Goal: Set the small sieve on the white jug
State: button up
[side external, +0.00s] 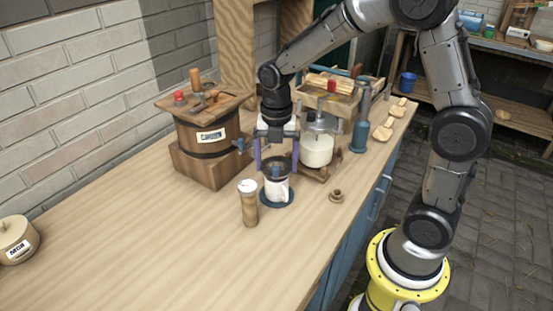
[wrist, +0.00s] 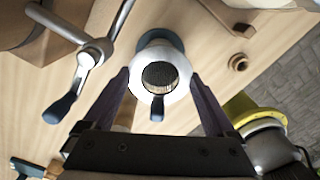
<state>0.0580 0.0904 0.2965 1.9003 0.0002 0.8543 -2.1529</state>
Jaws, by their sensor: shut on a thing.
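The small sieve (side external: 279,164), a dark round mesh, is between my gripper's purple fingers (side external: 277,162), at the height of the jug's mouth. My gripper points straight down over the jug and is shut on the sieve. In the wrist view, the sieve's mesh (wrist: 158,76) lies over the middle of the pale round opening, between the fingertips (wrist: 160,78). A short dark handle (wrist: 157,108) points toward the gripper. I cannot tell whether the sieve touches the jug's rim.
A wooden cylinder with a white top (side external: 248,204) stands close to the jug's left. A wooden churn (side external: 208,135) is behind left, and a stand with a white vessel (side external: 317,150) is behind right. A small wooden ring (side external: 336,196) lies right.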

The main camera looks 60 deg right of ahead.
jog(key=shift+f, duration=1.2)
dwell(0.5)
jog(key=o, duration=1)
jog(key=shift+r, duration=0.1)
jog(key=shift+r, duration=4)
jog(key=shift+r, duration=0.1)
